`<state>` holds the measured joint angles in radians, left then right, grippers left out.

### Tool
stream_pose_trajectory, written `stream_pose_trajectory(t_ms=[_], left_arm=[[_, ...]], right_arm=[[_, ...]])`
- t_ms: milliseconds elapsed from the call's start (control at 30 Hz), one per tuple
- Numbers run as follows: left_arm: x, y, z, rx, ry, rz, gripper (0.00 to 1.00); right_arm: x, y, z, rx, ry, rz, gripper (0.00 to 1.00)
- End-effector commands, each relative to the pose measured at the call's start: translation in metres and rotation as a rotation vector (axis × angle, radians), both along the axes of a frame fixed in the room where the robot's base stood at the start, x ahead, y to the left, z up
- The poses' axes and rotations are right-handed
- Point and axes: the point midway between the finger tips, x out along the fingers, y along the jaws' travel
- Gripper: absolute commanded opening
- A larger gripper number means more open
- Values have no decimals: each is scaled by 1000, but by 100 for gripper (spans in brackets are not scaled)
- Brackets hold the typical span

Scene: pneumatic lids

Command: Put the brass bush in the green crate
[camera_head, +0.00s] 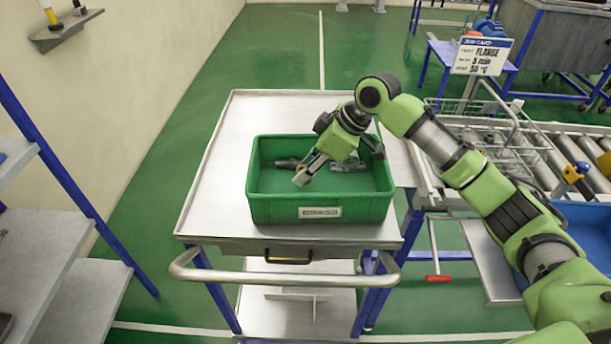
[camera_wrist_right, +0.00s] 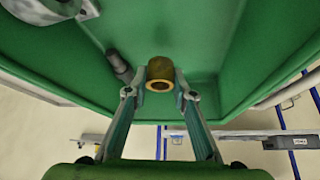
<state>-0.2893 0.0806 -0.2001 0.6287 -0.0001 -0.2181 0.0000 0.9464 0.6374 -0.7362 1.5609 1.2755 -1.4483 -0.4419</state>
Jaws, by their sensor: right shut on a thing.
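The green crate (camera_head: 268,212) sits on a metal-topped trolley, with a white label on its front wall. My right gripper (camera_head: 303,177) reaches down inside the crate, left of its middle. In the right wrist view the brass bush (camera_wrist_right: 160,72), a short golden hollow cylinder, is between the two fingertips, and the gripper is shut on it. The crate's green floor and walls (camera_wrist_right: 250,40) surround it in that view. In the head view the fingers mostly hide the bush. I cannot tell whether the bush touches the crate floor. My left gripper is not in view.
Grey metal parts (camera_head: 348,165) lie in the crate, and a dark grey cylinder (camera_wrist_right: 120,66) lies close to the fingers. The trolley top (camera_head: 215,200) is bare left of the crate. A wire basket (camera_head: 490,135) and roller conveyor (camera_head: 575,150) stand at the right.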

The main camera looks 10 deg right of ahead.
Motion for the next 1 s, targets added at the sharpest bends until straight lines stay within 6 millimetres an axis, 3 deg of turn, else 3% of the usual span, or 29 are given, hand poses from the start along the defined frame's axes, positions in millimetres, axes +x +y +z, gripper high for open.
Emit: stream_pose_trajectory(t_ms=[200,567,600,633,1000], left_arm=[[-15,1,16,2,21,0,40],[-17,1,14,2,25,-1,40],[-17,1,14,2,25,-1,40],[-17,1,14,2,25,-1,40],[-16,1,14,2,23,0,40]], right_arm=[[-1,0,-26,0,1,1,0],[-1,0,-32,0,1,1,0],[-1,0,-32,0,1,1,34],[-1,0,-32,0,1,1,40],[-1,0,-29,0,0,1,40]])
